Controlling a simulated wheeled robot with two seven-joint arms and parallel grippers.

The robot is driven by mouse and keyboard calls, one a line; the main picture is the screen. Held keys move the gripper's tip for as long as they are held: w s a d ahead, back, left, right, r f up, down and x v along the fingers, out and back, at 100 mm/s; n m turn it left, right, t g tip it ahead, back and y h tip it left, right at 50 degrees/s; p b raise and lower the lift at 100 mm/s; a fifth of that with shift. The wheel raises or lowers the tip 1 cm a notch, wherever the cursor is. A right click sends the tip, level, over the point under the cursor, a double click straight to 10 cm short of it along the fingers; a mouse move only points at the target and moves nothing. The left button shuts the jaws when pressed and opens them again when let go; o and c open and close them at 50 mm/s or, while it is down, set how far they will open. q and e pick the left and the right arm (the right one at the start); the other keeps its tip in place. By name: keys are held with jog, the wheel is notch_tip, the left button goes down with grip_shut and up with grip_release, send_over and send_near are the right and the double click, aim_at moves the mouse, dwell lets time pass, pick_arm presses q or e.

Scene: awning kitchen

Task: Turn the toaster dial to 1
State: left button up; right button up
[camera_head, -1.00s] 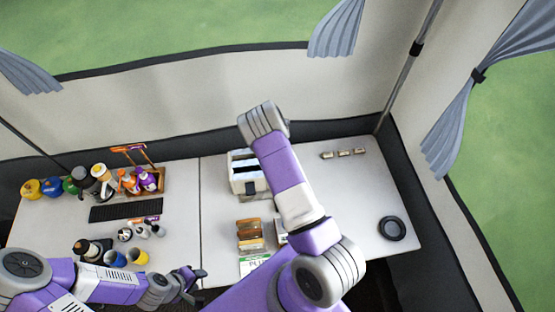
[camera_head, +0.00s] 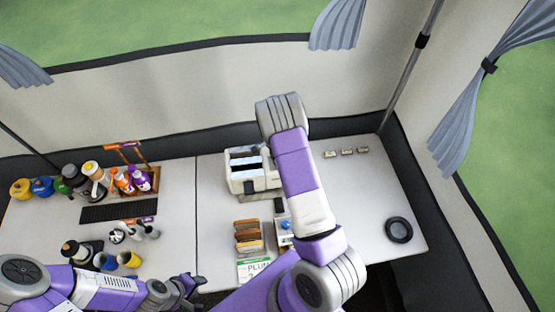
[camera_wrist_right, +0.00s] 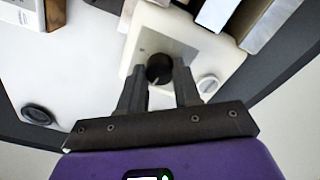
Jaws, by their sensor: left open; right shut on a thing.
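The white toaster (camera_head: 240,186) stands at the back of the table, partly covered by my right arm in the head view. In the right wrist view the toaster's pale body (camera_wrist_right: 222,62) carries a grey metal plate with a dark round dial (camera_wrist_right: 159,67). My right gripper (camera_wrist_right: 160,78) is shut on this dial, one finger on each side. A light line marks the dial's edge; its numbers cannot be read. A smaller white knob (camera_wrist_right: 208,84) sits beside the plate. In the head view the right gripper is hidden. My left gripper (camera_head: 190,284) is open and empty by the table's front edge.
Slices in a rack (camera_head: 248,236) and a green-white card (camera_head: 254,269) lie in front of the toaster. Bottles (camera_head: 130,180) and cups (camera_head: 128,259) stand at left. A black ring (camera_head: 398,229) lies at right. The right part of the table is mostly clear.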

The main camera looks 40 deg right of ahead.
jog(key=n+b, duration=0.2)
jog(key=n, duration=0.2)
jog(key=shift+n, duration=0.3)
pick_arm(q)
notch_tip(320, 180, down, 5)
jog(key=b, duration=0.3)
jog(key=shift+f, duration=0.2)
pick_arm(e)
jog(key=n, duration=0.5)
pick_arm(q)
notch_tip(320, 180, down, 2)
jog(key=shift+f+b, duration=0.1)
jog(key=shift+b, duration=0.9)
pick_arm(e)
jog(key=n, duration=0.6)
pick_arm(q)
jog(key=shift+f+b, duration=0.45)
jog(key=shift+b, duration=0.05)
pick_arm(e)
jog(key=shift+n, duration=2.3)
jog(key=o, duration=1.1)
jog(key=shift+c, duration=0.2)
pick_arm(q)
jog(key=shift+r, duration=0.2)
pick_arm(e)
notch_tip(320, 180, up, 8)
jog(key=shift+f, duration=0.15)
